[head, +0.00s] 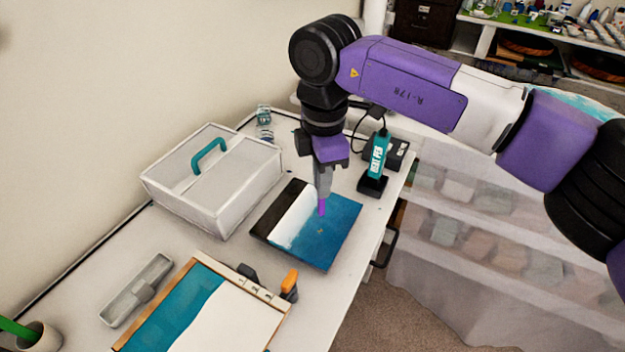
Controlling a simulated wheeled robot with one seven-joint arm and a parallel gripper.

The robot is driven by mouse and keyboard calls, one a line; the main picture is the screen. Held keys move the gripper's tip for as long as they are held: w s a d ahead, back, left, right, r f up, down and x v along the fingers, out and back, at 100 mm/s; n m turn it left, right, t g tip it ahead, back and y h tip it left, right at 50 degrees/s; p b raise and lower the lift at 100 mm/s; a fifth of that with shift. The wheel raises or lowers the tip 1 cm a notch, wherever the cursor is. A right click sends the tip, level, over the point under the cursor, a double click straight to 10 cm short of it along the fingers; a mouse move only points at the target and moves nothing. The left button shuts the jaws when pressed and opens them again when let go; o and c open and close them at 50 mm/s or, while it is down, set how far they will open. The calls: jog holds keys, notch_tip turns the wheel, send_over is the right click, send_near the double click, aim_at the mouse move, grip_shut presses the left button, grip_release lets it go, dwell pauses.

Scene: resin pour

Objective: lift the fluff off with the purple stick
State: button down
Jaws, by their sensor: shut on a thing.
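My gripper (323,188) points down over the blue, white and black panel (338,240) on the white table. It is shut on the purple stick (322,207), whose lower end points down at the blue part of the panel. I cannot tell whether the stick's tip touches the surface. A tiny pale speck (320,231) lies on the blue area just below the stick; it may be the fluff, but it is too small to be sure.
A white box with a teal handle (215,185) stands left of the panel. A teal heat pen (377,160) stands in a black holder behind it to the right. A framed teal and white board (235,320) lies in front, with an orange-handled tool (290,283) at its corner. The table's right edge is close.

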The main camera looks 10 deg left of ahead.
aim_at(321, 214)
jog(key=shift+f+b, duration=1.7)
jog(key=shift+f, duration=1.05)
jog(key=shift+f, duration=0.5)
jog(key=shift+r+p, duration=1.85)
jog(key=shift+r, duration=1.2)
